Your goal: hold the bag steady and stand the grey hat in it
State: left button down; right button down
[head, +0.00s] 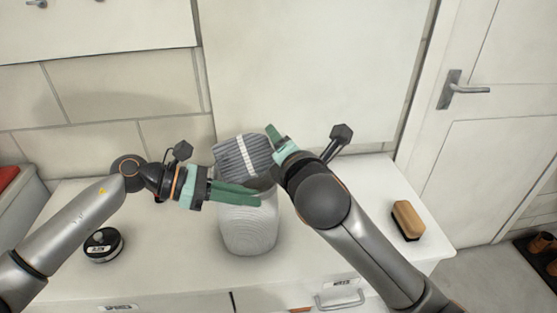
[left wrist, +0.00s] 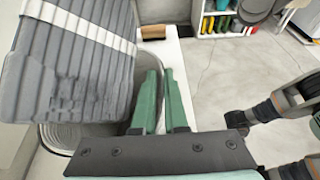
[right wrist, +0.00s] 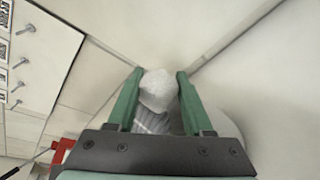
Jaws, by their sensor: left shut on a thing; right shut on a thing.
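The grey ribbed hat (head: 240,160) with a white stripe is tilted over the mouth of the pale bag (head: 248,235), which stands upright on the white counter. My right gripper (head: 272,138) is shut on the hat's white pompom (right wrist: 158,90), seen between its fingers in the right wrist view. My left gripper (head: 258,194) is shut at the bag's near rim; its fingers (left wrist: 160,95) straddle that rim in the left wrist view. The hat (left wrist: 65,65) also fills the left of that view, over the bag's opening (left wrist: 70,140). Whether the hat's lower edge is inside the bag is hidden.
A round dark tin (head: 103,245) lies on the counter at the left. A wooden brush (head: 408,220) lies at the right end. A wall panel stands close behind the bag, and a white door (head: 490,150) is at the right. The counter is clear between the tin and the bag.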

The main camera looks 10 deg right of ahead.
aim_at(242, 164)
pick_arm(q)
jog(key=shift+f, duration=0.1)
pick_arm(e)
jog(key=shift+n+y, duration=0.3)
jog(key=shift+n, duration=0.1)
jog(key=r, duration=0.3)
jog(key=a+r, duration=0.1)
jog(key=r, duration=0.1)
jog(key=shift+w, duration=0.1)
jog(key=a+r+n+y, duration=0.1)
jog(key=n, duration=0.1)
jog(key=a+r+n+g+y, duration=0.1)
jog(key=a+n, duration=0.1)
jog(key=n, duration=0.1)
jog(key=w+a+r+n+g, duration=0.1)
jog(key=a+r+n, duration=0.1)
jog(key=shift+n+y, duration=0.3)
jog(key=shift+y, duration=0.1)
notch_tip(242, 164, up, 5)
jog(key=a+n+g+y, duration=0.1)
jog(key=a+n+g, duration=0.1)
jog(key=n, duration=0.7)
jog(key=shift+w+d+f, duration=0.1)
jog(key=shift+w+f, duration=0.05)
jog(key=shift+f, duration=4.8)
jog(key=shift+w+d+f, duration=0.1)
jog(key=shift+f, duration=4.85)
jog(key=shift+c, duration=1.1)
grip_release()
